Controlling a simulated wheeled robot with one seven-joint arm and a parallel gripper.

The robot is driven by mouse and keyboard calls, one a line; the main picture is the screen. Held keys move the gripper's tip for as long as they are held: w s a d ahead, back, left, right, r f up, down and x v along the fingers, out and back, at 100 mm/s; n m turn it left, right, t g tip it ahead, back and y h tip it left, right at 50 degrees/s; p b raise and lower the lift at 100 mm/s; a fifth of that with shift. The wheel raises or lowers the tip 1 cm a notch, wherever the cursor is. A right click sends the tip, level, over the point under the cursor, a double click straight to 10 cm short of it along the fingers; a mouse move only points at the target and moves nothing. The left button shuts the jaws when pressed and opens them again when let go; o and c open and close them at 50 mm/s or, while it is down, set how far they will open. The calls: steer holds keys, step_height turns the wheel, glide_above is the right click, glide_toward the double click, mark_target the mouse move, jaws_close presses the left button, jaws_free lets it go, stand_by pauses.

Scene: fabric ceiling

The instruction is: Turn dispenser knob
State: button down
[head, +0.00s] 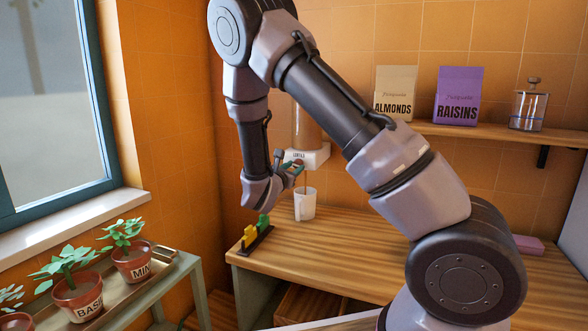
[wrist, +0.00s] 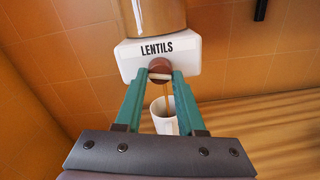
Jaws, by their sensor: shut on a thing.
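The lentils dispenser (head: 318,156) hangs on the orange tiled wall, with a clear tube above a white base. Its base, labelled LENTILS, shows in the wrist view (wrist: 185,54). The round brown knob (wrist: 159,67) is on the front of the base. My gripper (wrist: 160,76) has its green fingertips shut on the knob, one on each side; it also shows in the head view (head: 299,168). A white cup (head: 305,205) stands upright on the wooden counter below the dispenser. A thin brownish stream (wrist: 168,103) runs from below the knob into the cup.
A dark stand with yellow and green pieces (head: 250,235) sits at the counter's left corner. A shelf (head: 480,131) on the right holds an almonds bag (head: 394,93), a raisins bag (head: 458,96) and a glass jar (head: 528,108). Potted herbs (head: 134,262) stand at the left.

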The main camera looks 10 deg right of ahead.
steer(key=c, duration=0.5)
jaws_free()
steer(key=v, duration=1.1)
stand_by(1.3)
